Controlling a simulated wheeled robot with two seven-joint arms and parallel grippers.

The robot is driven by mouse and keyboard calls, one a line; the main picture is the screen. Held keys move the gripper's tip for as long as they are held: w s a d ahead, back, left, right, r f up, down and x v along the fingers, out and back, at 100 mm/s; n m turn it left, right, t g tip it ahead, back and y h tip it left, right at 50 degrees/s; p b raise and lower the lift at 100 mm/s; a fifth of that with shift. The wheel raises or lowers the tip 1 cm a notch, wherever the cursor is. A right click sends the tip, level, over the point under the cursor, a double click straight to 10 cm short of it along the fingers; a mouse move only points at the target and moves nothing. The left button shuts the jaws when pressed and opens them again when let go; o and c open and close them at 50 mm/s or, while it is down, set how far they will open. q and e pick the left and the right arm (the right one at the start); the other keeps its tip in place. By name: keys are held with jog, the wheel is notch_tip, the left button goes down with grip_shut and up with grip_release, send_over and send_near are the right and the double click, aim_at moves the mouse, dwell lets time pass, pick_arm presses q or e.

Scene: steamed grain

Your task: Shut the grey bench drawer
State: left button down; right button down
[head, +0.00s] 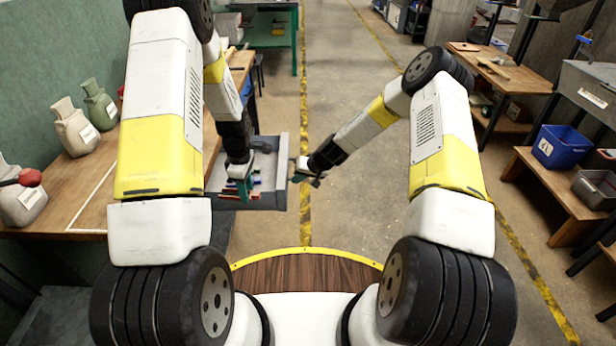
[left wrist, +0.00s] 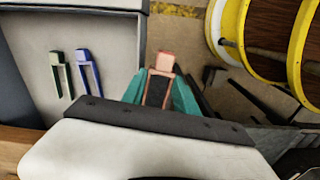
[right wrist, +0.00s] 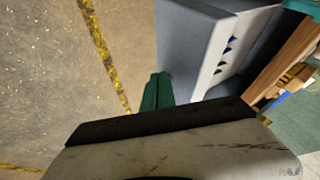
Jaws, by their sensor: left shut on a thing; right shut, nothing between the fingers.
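The grey bench drawer (head: 284,165) stands pulled out from the left workbench. It also shows in the left wrist view (left wrist: 112,45) and the right wrist view (right wrist: 185,45). My left gripper (head: 243,190) is low at the drawer's near side. It is shut on a red clip-like piece (left wrist: 161,78), which shows past the drawer's side edge. A green clip (left wrist: 60,72) and a blue clip (left wrist: 89,72) lie inside the drawer. My right gripper (head: 313,178) is shut and empty, just outside the drawer's front. Whether it touches is unclear.
The wooden workbench (head: 75,190) at left holds several bottle-like containers (head: 73,127). Shelves at right carry a blue bin (head: 560,147) and a grey bin (head: 597,187). The floor (head: 345,225) between is clear, marked by a yellow line.

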jog(key=shift+a, duration=0.65)
